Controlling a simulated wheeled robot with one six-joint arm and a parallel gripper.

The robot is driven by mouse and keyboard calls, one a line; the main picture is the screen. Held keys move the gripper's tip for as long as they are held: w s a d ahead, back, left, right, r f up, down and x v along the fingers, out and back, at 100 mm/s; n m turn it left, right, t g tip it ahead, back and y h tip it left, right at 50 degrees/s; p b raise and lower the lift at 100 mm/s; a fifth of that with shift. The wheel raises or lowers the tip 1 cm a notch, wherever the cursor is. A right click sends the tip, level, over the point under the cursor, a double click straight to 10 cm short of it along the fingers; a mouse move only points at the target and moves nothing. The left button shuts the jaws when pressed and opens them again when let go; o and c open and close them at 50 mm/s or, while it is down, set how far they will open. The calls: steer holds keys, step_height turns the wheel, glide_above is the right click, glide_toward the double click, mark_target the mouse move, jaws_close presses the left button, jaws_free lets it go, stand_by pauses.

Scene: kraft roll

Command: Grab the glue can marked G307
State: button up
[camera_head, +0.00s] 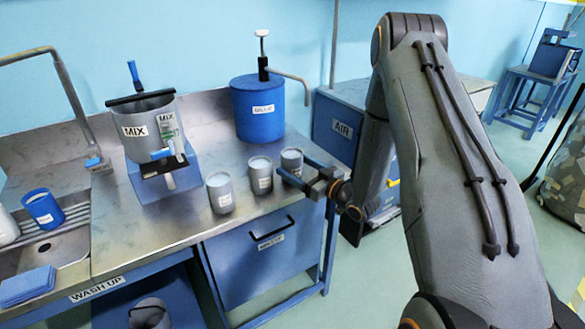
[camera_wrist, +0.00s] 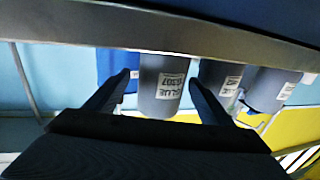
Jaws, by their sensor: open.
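Three grey glue cans stand in a row on the metal bench. The one marked G307 (camera_wrist: 165,80) is between my open fingers in the wrist view, where its white label shows tilted. It appears to be the rightmost can (camera_head: 291,158) in the head view, where the label is too small to read. My gripper (camera_head: 292,168) is open at that can, with a fingertip on either side. In the wrist view, the fingertips (camera_wrist: 160,79) have gaps to the can, and I see no grip on it.
The middle can (camera_head: 260,177) and left can (camera_head: 220,194) stand close by to the left. A blue pump drum (camera_head: 257,108) stands behind. A grey MIX pot (camera_head: 145,130) on a blue stand is further left. A blue AIR cabinet (camera_head: 338,125) is behind right.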

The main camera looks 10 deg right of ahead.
steer(key=p+x, duration=0.2)
steer(key=x, duration=0.2)
steer(key=shift+a+f, duration=0.1)
steer(key=shift+a, duration=0.2)
steer(key=shift+w+a, duration=0.15)
steer(key=shift+w, duration=0.4)
steer(key=c, duration=1.5)
steer(key=shift+r, duration=0.2)
steer(key=shift+r+b, duration=1.15)
steer(key=shift+r, duration=3.55)
